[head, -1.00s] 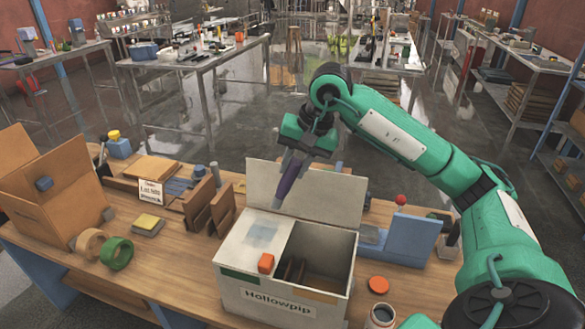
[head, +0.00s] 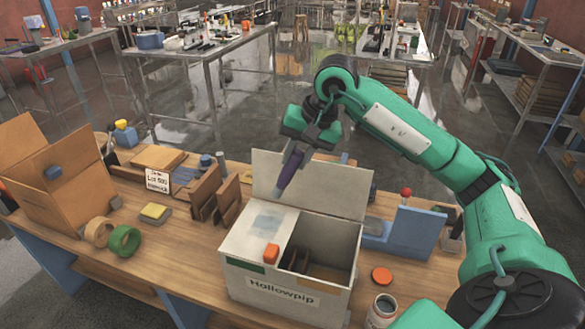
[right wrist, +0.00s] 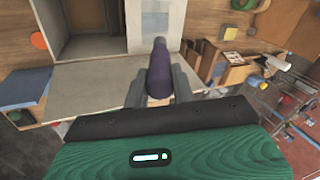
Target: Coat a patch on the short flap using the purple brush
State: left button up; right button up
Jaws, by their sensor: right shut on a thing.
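A white box (head: 285,292) labelled "Hollowpip" stands on the wooden bench. Its rear flap (head: 325,190) stands up, and a short flap (head: 245,238) covers its left part. A grey-blue patch shows on the short flap, which also appears in the right wrist view (right wrist: 141,30). My right gripper (head: 302,150) is above the box and shut on the purple brush (head: 290,170). The brush points down and slightly left, its tip above the short flap; I cannot tell if it touches. The brush also shows between the fingers in the right wrist view (right wrist: 160,72). My left gripper is not in view.
An open jar (head: 382,309) and an orange lid (head: 381,275) lie right of the box. A blue stand (head: 412,232) is at right.

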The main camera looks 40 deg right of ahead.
jog(key=a+r+t+y+p, duration=0.1)
jog(key=a+r+t+p, duration=0.15)
jog(key=a+p, duration=0.25)
jog(key=shift+g, duration=0.25)
jog(key=f, duration=0.1)
jog(key=f+b, duration=0.1)
jog(key=f, duration=0.1)
jog(key=a+f+b, duration=0.1)
jog(key=shift+w+f, duration=0.3)
jog(key=shift+w, duration=0.05)
